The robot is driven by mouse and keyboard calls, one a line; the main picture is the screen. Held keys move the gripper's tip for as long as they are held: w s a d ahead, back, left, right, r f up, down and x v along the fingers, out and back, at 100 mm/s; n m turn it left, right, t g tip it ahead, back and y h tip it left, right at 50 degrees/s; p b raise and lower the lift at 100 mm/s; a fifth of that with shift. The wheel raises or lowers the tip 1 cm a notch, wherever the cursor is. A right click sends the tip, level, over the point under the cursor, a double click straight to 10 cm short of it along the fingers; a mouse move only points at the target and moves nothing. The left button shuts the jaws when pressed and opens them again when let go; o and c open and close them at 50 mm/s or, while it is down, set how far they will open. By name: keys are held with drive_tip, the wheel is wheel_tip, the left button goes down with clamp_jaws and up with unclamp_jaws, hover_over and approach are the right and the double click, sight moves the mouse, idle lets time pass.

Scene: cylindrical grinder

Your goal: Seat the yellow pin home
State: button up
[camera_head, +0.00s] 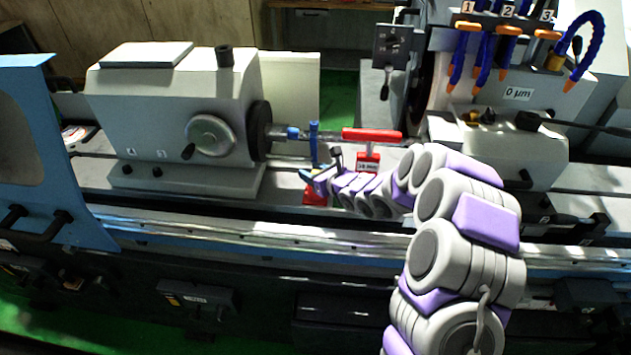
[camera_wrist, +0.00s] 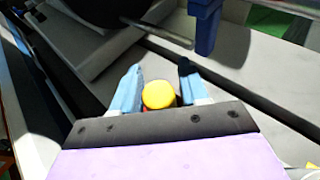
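My gripper (camera_head: 313,179) reaches in front of the tailstock, low over the machine bed, in the head view. In the wrist view its two light blue fingers (camera_wrist: 160,68) stand apart. A round yellow top (camera_wrist: 158,95), which looks like the yellow pin, shows between them, close to the left finger with a small gap on the right. A little red shows just below the yellow. I cannot tell whether a finger touches it, nor how deep it sits. In the head view a red piece (camera_head: 315,196) shows below my gripper; the yellow top is hidden there.
The tailstock (camera_head: 175,110) with its handwheel (camera_head: 211,137) stands left. A blue upright piece (camera_head: 314,145) and a red T-shaped piece (camera_head: 371,136) with a label stand close behind my gripper. The wheelhead with blue hoses (camera_head: 482,55) is at right. Bare bed (camera_wrist: 65,95) shows left of the fingers.

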drive_tip(key=shift+a, duration=0.1)
clamp_jaws()
drive_tip(key=shift+r, duration=0.1)
